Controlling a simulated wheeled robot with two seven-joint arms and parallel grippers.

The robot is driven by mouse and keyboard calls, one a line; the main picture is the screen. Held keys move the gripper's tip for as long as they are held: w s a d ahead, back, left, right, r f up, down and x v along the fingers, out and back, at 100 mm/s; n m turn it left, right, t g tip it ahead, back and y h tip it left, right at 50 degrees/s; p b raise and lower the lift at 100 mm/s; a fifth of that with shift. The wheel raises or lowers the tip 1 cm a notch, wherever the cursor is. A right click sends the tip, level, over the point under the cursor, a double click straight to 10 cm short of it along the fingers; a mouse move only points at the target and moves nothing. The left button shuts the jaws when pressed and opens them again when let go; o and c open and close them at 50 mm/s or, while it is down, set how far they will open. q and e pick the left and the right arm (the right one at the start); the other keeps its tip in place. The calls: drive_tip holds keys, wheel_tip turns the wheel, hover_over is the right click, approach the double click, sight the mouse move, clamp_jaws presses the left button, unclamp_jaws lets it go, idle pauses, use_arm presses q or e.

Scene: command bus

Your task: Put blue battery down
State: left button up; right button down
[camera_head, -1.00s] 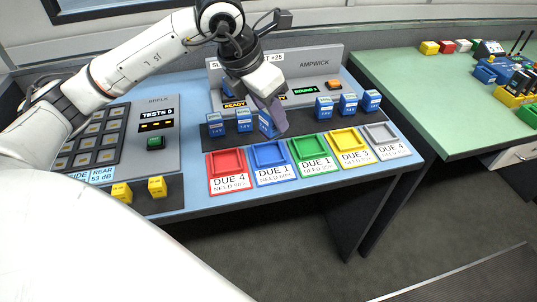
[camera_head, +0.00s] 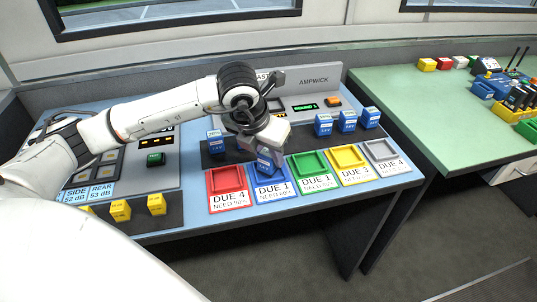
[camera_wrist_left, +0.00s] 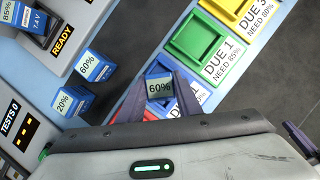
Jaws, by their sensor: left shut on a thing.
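My left gripper (camera_head: 266,154) is shut on a blue battery (camera_head: 267,165) marked 60% in the left wrist view (camera_wrist_left: 159,87). The blue tray's label shows partly in the left wrist view (camera_wrist_left: 190,98). The red tray (camera_head: 226,203) is to the left and the empty green tray (camera_head: 313,175) to the right.
Other blue batteries stand on the dark strip behind, some at left (camera_head: 215,144) and several at right (camera_head: 348,121). The yellow tray (camera_head: 347,169) and grey tray (camera_head: 381,150) are empty. Yellow blocks (camera_head: 157,204) stand at front left. A green table (camera_head: 430,100) is at right.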

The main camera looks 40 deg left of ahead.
use_arm(q)
drive_tip(key=shift+f, duration=0.2)
drive_tip(key=shift+f, duration=0.15)
drive_tip(key=o, duration=1.2)
drive_tip(key=shift+c, duration=0.2)
drive_tip(key=v, duration=1.2)
